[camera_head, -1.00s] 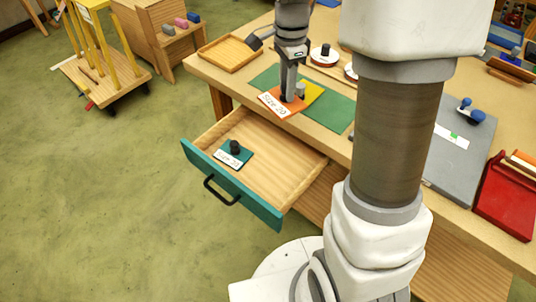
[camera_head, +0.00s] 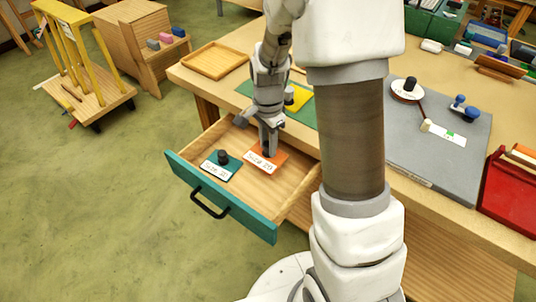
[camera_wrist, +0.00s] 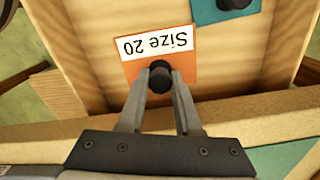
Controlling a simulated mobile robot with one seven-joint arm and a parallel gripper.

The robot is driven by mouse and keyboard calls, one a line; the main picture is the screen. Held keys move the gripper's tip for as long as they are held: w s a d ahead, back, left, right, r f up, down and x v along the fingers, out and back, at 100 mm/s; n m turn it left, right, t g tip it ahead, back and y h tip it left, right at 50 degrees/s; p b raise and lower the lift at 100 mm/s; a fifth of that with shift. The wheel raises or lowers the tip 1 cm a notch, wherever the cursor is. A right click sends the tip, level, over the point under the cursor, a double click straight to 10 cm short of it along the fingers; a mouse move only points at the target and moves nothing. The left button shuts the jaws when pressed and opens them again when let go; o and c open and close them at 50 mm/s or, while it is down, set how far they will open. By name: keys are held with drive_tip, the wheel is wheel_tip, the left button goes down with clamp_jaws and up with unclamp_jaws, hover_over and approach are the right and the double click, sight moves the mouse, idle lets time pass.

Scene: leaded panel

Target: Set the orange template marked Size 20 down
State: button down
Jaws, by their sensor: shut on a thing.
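The orange template marked Size 20 (camera_head: 262,161) is in the open drawer (camera_head: 228,209), toward its right side. It looks flat on or just above the drawer floor; I cannot tell if it touches. In the wrist view the orange template (camera_wrist: 182,68) shows its white label and a dark round knob. My gripper (camera_head: 267,146) is shut on the knob, with a finger on each side of it in the wrist view (camera_wrist: 160,82). A teal template (camera_head: 221,166) with a dark knob and white label lies to its left in the drawer, apart from it.
The green mat (camera_head: 305,112) on the workbench has a yellow piece (camera_head: 298,98) on it. A wooden tray (camera_head: 215,60) sits at the bench's left corner. The drawer's teal front (camera_head: 215,195) and side walls surround the templates. Bare drawer floor shows around them.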

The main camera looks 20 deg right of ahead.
wheel_tip(320, 180, down, 4)
drive_tip(key=shift+f+b, duration=0.1)
drive_tip(key=shift+b, duration=0.25)
drive_tip(key=c, duration=0.6)
unclamp_jaws()
drive_tip(key=shift+f, duration=0.1)
wheel_tip(320, 180, up, 12)
drive_tip(key=shift+r+p, duration=0.2)
drive_tip(key=shift+p, duration=1)
drive_tip(key=s+a+r+n+t, duration=0.2)
drive_tip(key=s+r+n+t, duration=0.3)
drive_tip(key=s+r+n, duration=0.8)
drive_tip(key=s+r, duration=0.3)
drive_tip(key=s, duration=0.2)
drive_tip(key=shift+s+n+t, duration=0.3)
drive_tip(key=shift+n, duration=0.1)
